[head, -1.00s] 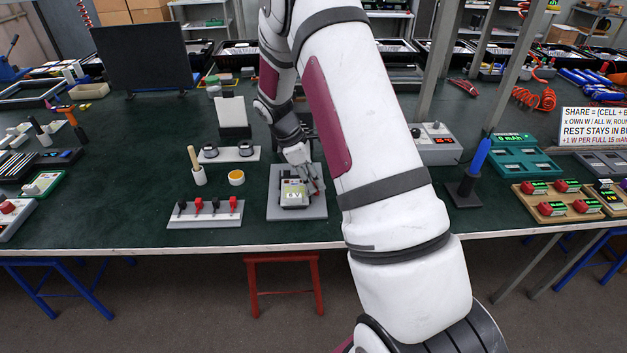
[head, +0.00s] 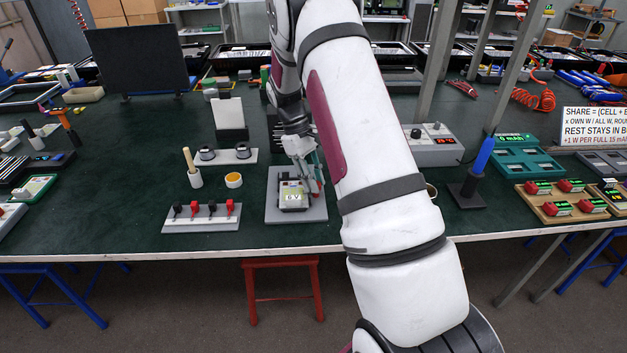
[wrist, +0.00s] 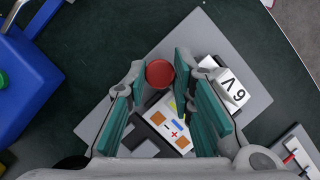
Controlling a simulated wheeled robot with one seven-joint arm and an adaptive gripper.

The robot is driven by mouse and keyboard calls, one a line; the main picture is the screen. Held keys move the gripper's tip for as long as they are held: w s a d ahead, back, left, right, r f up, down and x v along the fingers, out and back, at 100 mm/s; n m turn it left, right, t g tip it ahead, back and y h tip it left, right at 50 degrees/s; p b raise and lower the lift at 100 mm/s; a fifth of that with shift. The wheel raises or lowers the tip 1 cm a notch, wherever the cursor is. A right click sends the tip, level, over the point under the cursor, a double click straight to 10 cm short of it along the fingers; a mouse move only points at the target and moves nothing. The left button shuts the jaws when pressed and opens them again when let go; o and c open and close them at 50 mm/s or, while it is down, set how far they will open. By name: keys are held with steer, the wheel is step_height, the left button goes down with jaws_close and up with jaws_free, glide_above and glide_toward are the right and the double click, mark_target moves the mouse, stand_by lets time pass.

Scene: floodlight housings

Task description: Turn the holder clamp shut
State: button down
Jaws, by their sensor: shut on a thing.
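The holder stands on a grey base plate (head: 273,211) near the table's front edge; the plate also fills the middle of the wrist view (wrist: 253,92). A white block marked 6V (head: 293,196) sits on it, also seen in the wrist view (wrist: 232,90). A red round clamp knob (wrist: 160,72) lies between my fingertips in the wrist view. My gripper (head: 316,186) reaches down over the plate's right side and is shut on the knob. A pale panel with orange, blue and plus-minus marks (wrist: 172,125) shows below the knob. My fingers partly hide the holder.
A grey strip with red and black plugs (head: 203,217) lies left of the plate. Behind it stand a white cup with a wooden handle (head: 194,176) and an orange-filled dish (head: 234,180). A blue-handled tool in a stand (head: 478,168) is to the right.

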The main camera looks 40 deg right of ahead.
stand_by(0.3)
steer(key=c, duration=1.4)
jaws_free()
steer(key=shift+o, duration=0.2)
steer(key=d+v, duration=0.1)
steer(key=v, duration=1.1)
steer(key=shift+a, duration=0.35)
